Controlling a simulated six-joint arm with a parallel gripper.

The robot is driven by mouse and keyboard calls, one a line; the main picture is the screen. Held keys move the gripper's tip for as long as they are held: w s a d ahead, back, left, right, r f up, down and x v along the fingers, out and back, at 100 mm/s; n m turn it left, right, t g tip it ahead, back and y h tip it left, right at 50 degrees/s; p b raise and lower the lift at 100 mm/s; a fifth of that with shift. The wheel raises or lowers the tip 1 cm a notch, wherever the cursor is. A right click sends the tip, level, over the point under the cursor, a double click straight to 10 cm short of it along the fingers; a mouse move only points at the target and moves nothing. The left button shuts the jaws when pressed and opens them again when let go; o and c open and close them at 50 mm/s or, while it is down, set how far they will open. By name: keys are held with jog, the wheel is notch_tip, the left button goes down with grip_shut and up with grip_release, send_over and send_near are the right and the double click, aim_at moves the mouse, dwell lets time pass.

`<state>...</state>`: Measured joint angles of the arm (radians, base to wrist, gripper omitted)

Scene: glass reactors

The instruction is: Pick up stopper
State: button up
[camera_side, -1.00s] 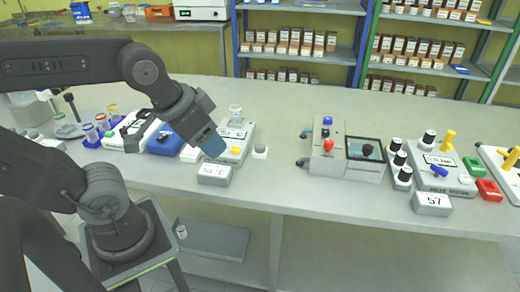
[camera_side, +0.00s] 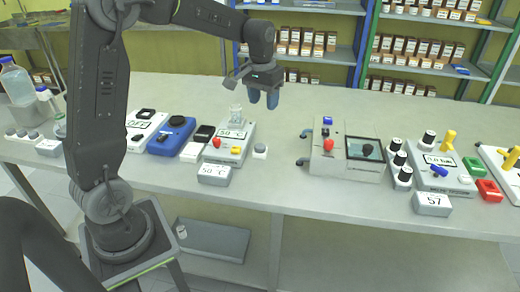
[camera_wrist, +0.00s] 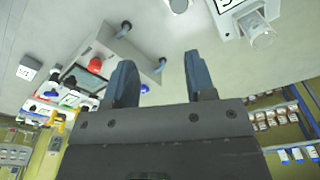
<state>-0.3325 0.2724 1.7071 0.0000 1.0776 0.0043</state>
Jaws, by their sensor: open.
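My gripper (camera_side: 263,98) hangs above the bench, to the right of and higher than a small clear glass vessel (camera_side: 236,113) in the side view. Its two blue-grey fingers point down, apart, with nothing between them; the wrist view shows them too (camera_wrist: 160,77). In the wrist view the vessel (camera_wrist: 257,29) is at the upper right, clear of the fingers.
A grey device (camera_side: 328,170) with a blue button and a red knob stands to the right. A small grey block (camera_side: 260,151) sits beside the heating unit. A blue device (camera_side: 171,135) stands to the left. The bench behind the devices is clear; shelves (camera_side: 420,47) stand at the back.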

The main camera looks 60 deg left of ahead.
jog(key=g, duration=0.1)
send_over(260, 146)
jog(key=w, duration=0.1)
notch_tip(260, 146, down, 4)
jog(key=shift+n, duration=0.4)
notch_tip(260, 146, down, 9)
jog(key=shift+a+f, duration=0.1)
jog(key=f, duration=0.2)
jog(key=s+f, duration=0.1)
jog(key=f, duration=0.1)
jog(key=shift+f, duration=0.6)
jog(key=shift+c, duration=0.4)
jog(key=c, duration=0.7)
jog(key=shift+o, duration=0.2)
jog(key=shift+r, duration=0.15)
